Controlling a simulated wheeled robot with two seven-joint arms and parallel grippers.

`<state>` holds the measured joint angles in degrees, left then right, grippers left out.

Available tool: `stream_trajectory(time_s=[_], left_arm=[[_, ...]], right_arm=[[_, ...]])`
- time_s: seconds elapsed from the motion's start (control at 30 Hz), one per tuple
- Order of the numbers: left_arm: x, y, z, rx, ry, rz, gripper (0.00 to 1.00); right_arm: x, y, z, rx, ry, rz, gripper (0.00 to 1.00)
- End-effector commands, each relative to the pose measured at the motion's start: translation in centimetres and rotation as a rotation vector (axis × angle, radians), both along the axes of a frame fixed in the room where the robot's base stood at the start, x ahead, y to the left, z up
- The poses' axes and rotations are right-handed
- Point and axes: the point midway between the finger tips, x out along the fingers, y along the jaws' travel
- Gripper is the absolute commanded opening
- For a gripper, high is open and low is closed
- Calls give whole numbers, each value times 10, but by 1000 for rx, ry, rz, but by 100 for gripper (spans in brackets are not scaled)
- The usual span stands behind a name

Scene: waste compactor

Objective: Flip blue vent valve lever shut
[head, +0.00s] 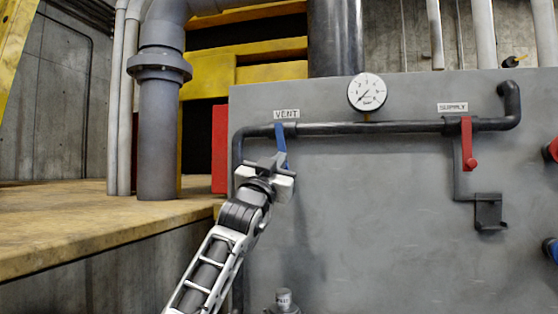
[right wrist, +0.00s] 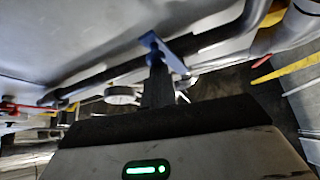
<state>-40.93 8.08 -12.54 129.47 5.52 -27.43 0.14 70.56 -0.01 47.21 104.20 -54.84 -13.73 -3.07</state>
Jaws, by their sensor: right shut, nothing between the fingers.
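The blue vent lever (head: 281,143) points down from the dark horizontal pipe, just below the VENT label (head: 286,114). Its lower end is partly hidden by my right gripper (head: 279,161). In the right wrist view the blue lever (right wrist: 174,58) crosses just past the tips of my dark, closed fingers (right wrist: 156,66). The fingers are shut with nothing between them. They are at or very near the lever; I cannot tell whether they touch it. My left gripper is in neither view.
A red lever (head: 467,150) hangs under the SUPPLY label (head: 452,107) at right. A round gauge (head: 367,91) stands above the pipe (head: 370,128). The grey panel (head: 380,220) lies behind my arm. A yellowish ledge (head: 90,225) runs along the left.

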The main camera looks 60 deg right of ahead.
Motion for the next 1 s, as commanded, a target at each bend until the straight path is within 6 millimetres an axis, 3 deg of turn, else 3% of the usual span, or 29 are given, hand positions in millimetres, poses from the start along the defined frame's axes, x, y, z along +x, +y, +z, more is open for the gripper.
stream_trajectory(time_s=[0.8,1.0], left_arm=[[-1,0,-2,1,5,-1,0],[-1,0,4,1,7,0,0]], right_arm=[[2,1,-4,8,5,4,0],[-1,5,6,5,4,9,0]])
